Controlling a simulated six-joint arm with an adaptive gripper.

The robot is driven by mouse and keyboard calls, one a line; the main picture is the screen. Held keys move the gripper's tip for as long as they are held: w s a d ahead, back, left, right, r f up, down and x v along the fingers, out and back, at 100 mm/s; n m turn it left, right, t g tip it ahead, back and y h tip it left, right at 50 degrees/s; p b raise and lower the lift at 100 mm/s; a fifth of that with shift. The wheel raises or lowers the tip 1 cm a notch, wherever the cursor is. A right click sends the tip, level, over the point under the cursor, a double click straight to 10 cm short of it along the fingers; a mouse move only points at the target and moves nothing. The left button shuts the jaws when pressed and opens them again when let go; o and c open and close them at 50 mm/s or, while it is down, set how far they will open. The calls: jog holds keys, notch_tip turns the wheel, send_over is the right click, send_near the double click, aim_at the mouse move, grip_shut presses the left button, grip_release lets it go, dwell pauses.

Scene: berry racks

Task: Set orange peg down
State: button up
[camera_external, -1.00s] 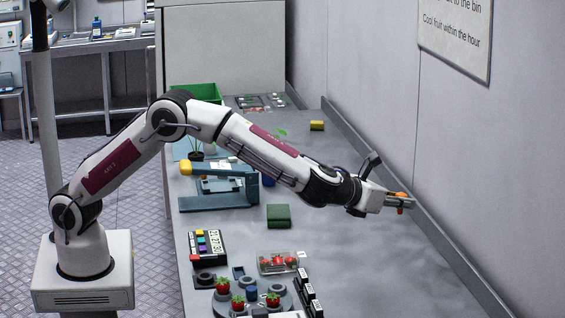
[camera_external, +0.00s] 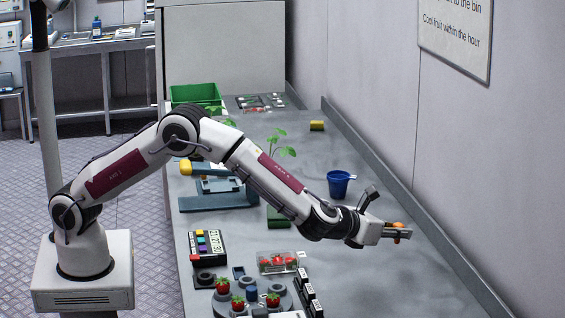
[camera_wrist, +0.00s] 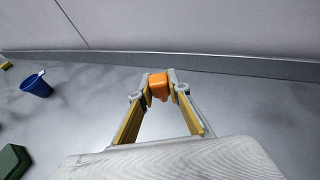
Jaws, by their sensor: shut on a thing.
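The orange peg (camera_wrist: 158,88) is held between the fingertips of my gripper (camera_wrist: 160,79) in the wrist view. In the external view the orange peg (camera_external: 399,225) shows as a small orange piece at the end of my gripper (camera_external: 402,233), partly hidden by the fingers. My gripper is shut on it above the right part of the grey bench (camera_external: 400,275). The gap between the peg and the bench is hard to judge.
A blue cup (camera_external: 339,184) and a green block (camera_external: 278,218) stand left of my gripper. A clear box of strawberries (camera_external: 279,263) and a round rack with berries (camera_external: 226,300) lie at the front. The wall ledge (camera_external: 440,245) runs along the right. Bench below my gripper is bare.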

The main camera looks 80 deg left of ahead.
send_over(393, 275)
jog(key=shift+f, duration=2.65)
jog(key=shift+f, duration=1.85)
jog(key=shift+f, duration=0.1)
jog(key=o, duration=0.7)
jog(key=shift+s+d+r, duration=0.2)
jog(key=shift+s+r, duration=0.05)
jog(key=v, duration=1.1)
jog(key=shift+s+r, duration=0.15)
